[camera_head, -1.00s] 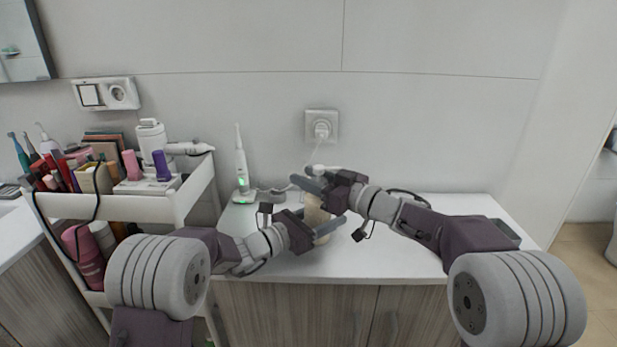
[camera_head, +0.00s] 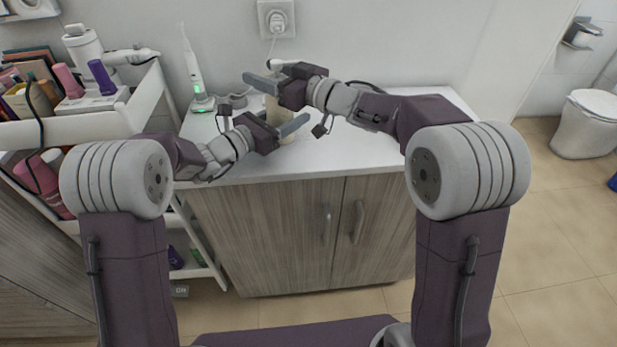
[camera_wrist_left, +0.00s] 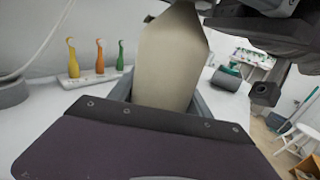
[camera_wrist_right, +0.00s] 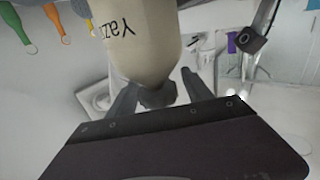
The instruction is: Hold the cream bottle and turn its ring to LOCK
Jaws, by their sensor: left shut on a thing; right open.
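The cream bottle (camera_head: 272,106) stands on the white counter, partly hidden by my grippers. My left gripper (camera_head: 290,127) is shut on its body; the left wrist view shows the beige body (camera_wrist_left: 172,60) between the fingers. My right gripper (camera_head: 264,82) is at the bottle's upper end. In the right wrist view the bottle (camera_wrist_right: 145,45) appears inverted with dark lettering. A dark ring (camera_wrist_right: 158,96) at its neck lies between the open right fingers, and I cannot tell whether they touch it. The ring's LOCK mark is not readable.
A white cart (camera_head: 100,127) with cosmetics stands left of the counter (camera_head: 330,158). An electric toothbrush (camera_head: 192,65) stands behind the left gripper. A wall socket (camera_head: 277,18) is behind the bottle. A holder with several small brushes (camera_wrist_left: 92,77) shows in the left wrist view.

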